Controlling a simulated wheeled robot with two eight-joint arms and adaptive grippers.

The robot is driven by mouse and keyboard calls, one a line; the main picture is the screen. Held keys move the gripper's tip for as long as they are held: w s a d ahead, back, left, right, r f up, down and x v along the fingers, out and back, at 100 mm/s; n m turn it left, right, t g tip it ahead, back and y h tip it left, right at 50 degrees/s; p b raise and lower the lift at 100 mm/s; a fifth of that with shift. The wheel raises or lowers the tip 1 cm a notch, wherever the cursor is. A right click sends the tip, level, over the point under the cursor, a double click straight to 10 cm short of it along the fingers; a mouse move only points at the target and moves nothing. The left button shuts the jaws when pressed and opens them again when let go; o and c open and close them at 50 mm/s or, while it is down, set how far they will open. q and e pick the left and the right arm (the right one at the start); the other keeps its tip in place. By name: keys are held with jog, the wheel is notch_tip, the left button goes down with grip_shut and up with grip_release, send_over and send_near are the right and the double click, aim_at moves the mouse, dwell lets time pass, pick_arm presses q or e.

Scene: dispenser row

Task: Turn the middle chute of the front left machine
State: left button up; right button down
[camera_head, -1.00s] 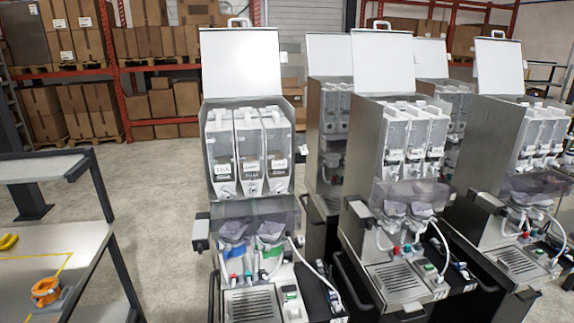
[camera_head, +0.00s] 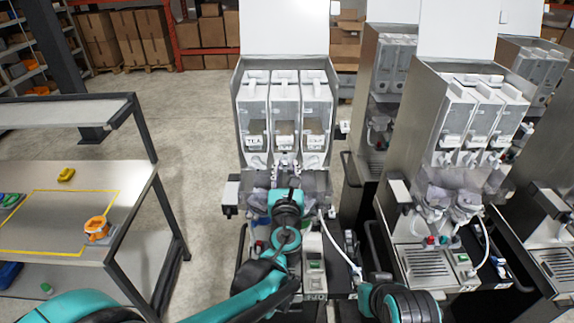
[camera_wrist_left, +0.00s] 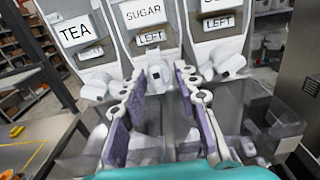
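The front left machine (camera_head: 243,117) stands ahead with three canisters in its upper part. In the left wrist view the labels read TEA, SUGAR (camera_wrist_left: 143,14) and one cut off at the right. The middle chute (camera_wrist_left: 155,72) is a small white spout below the SUGAR canister, whose lower label reads LEFT. My left gripper (camera_wrist_left: 160,78) is open, its purple-padded fingers on either side of the middle chute near the tips. I cannot tell whether they touch it. In the head view my left arm hides much of the machine's lower middle. My right gripper is not in view.
The left chute (camera_wrist_left: 97,86) and right chute (camera_wrist_left: 229,64) flank the fingers closely. A clear plastic guard (camera_wrist_left: 270,118) lies below. Another machine (camera_head: 420,125) stands at the right. A steel table (camera_head: 150,175) with an orange item (camera_head: 97,229) is at the left.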

pick_arm(q)
jog(key=shift+w, duration=0.5)
jog(key=shift+w+a+r, duration=0.1)
jog(key=shift+w, duration=0.1)
grip_shut()
